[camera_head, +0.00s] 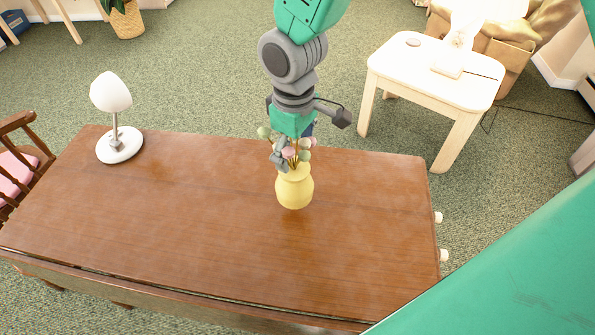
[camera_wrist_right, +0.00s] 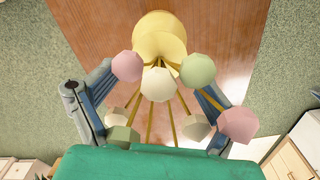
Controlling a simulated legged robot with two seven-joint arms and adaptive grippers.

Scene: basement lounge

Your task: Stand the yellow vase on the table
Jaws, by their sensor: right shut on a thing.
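The yellow vase (camera_head: 294,190) is upright at the far side of the brown wooden table (camera_head: 190,220), right of the middle; I cannot tell whether its base touches the top. Pink, white and green flowers (camera_head: 290,150) stick up from it. My right gripper (camera_head: 282,160) comes down from above at the vase's mouth and is shut on the vase. In the right wrist view the vase (camera_wrist_right: 160,38) lies beyond the flowers, with a finger on either side; the flowers partly hide the fingertips. My left gripper is not in view.
A white lamp (camera_head: 119,145) stands at the table's far left. A brown chair (camera_head: 18,165) is at its left end. A pale side table (camera_head: 430,75) stands beyond its far right corner. The table's middle and front are clear.

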